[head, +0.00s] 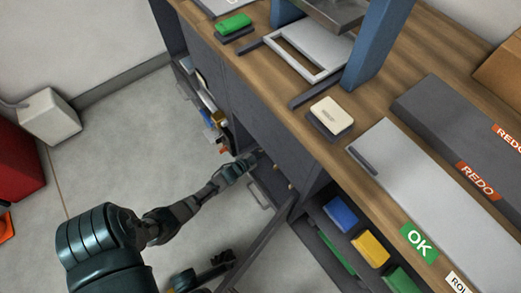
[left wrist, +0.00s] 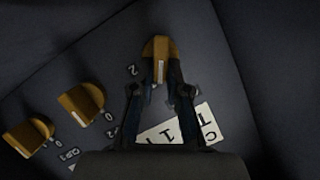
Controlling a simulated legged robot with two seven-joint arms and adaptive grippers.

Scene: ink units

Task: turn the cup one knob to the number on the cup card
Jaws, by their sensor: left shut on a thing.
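My left gripper (head: 250,161) reaches into the dark open cabinet under the counter. In the left wrist view its fingers (left wrist: 160,68) are shut on an orange-brown knob (left wrist: 157,46) with a pale mark. Two similar knobs (left wrist: 81,102) (left wrist: 28,136) stand apart to the left on the dark panel, with small white digits and labels near them. A pale card (left wrist: 180,128) with dark characters lies behind the fingers and is partly hidden, so I cannot read it fully. Which knob is cup one I cannot tell.
The wooden counter (head: 300,112) above the cabinet bears a green block (head: 234,23), a cream block (head: 332,113) and a grey OK panel (head: 420,170). An open shelf with blue (head: 341,211) and yellow (head: 370,248) blocks is at the right.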

